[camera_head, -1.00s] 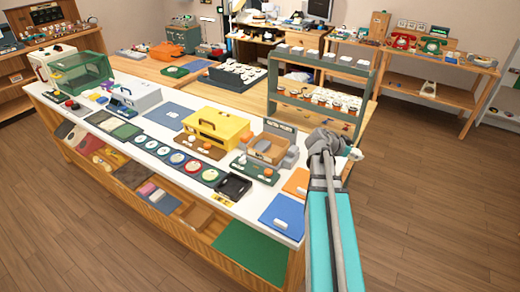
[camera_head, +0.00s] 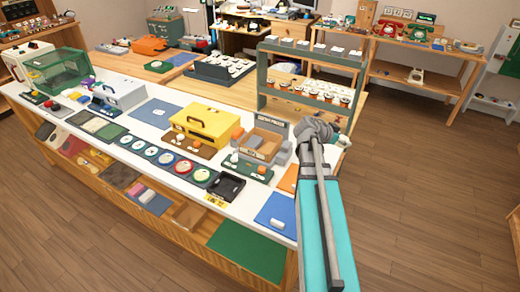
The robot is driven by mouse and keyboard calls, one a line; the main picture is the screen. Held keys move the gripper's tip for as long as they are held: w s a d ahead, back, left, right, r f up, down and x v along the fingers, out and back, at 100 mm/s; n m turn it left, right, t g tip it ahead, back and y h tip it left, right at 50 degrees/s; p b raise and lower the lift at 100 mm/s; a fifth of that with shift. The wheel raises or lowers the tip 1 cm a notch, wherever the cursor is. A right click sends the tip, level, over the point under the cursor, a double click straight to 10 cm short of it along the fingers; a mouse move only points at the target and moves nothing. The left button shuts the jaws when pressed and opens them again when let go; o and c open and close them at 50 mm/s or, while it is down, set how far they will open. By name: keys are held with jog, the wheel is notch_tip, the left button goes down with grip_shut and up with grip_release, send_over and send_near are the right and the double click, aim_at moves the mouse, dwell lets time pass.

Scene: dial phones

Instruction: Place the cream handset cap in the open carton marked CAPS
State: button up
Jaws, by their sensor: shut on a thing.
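My gripper (camera_head: 342,138) is at the far end of my arm, to the right of the counter's right end. It is shut on a small pale thing (camera_head: 346,142), which looks like the cream cap; the arm's wrist partly hides it. An open brown carton (camera_head: 258,147) stands on the counter, left of my gripper and clearly apart from it. A small label shows on its front, too small to read with certainty.
A green board (camera_head: 247,168) with pale and orange pieces lies before the carton. A yellow case (camera_head: 205,122) stands left, a grey-green rack (camera_head: 312,78) behind. A white oblong piece (camera_head: 277,223) lies on a blue mat (camera_head: 270,208). Floor to the right is clear.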

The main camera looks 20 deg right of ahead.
jog(key=w+a+r+n+t+p, duration=0.1)
jog(key=w+a, duration=0.6)
jog(key=a, duration=0.4)
jog(key=w+a+r+n+t+p, duration=0.1)
jog(key=w+a, duration=0.7)
jog(key=a, duration=0.3)
jog(key=w+a+r+n+t+p, duration=0.1)
jog(key=w+a, duration=0.6)
jog(key=a, duration=0.4)
jog(key=shift+w+r, duration=0.3)
jog(key=shift+w, duration=0.05)
jog(key=d+f+b, duration=0.8)
jog(key=d+f, duration=0.1)
jog(key=d, duration=0.4)
jog(key=shift+b, duration=0.3)
jog(key=shift+d, duration=0.1)
